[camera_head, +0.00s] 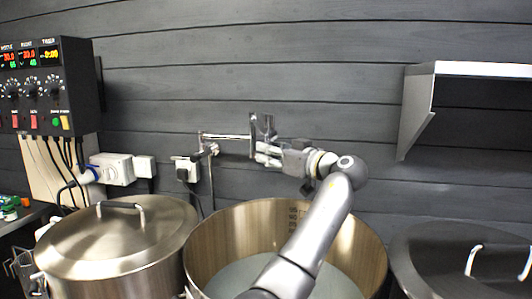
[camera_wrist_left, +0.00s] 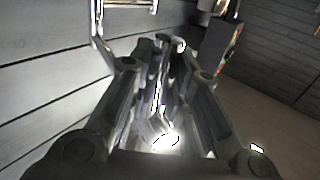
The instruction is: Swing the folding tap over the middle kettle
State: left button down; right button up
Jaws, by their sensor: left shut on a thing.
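The chrome folding tap (camera_head: 226,136) stands out from the dark plank wall, with its thin pipe running down behind the kettles. The middle kettle (camera_head: 222,232) is open, steel, and holds pale liquid. My left gripper (camera_head: 262,137) is shut on the tap's outer arm, above the back rim of this kettle in the head view. In the left wrist view the shiny tap tube (camera_wrist_left: 158,95) lies between the two fingers (camera_wrist_left: 165,80). The fingers hide the tap's end in the head view. My right gripper is in neither view.
A control box (camera_head: 48,85), sockets (camera_head: 112,168) and cables are on the wall at left. A metal shelf (camera_head: 470,70) juts out at upper right.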

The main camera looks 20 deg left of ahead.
pick_arm(q)
jog(key=shift+w+d+r, duration=0.15)
jog(key=shift+r, duration=0.05)
jog(key=c, duration=1.7)
grip_release()
jog(key=o, duration=0.4)
jog(key=shift+w+a+f, duration=0.1)
jog(key=shift+a+f, duration=0.1)
jog(key=v, duration=1.2)
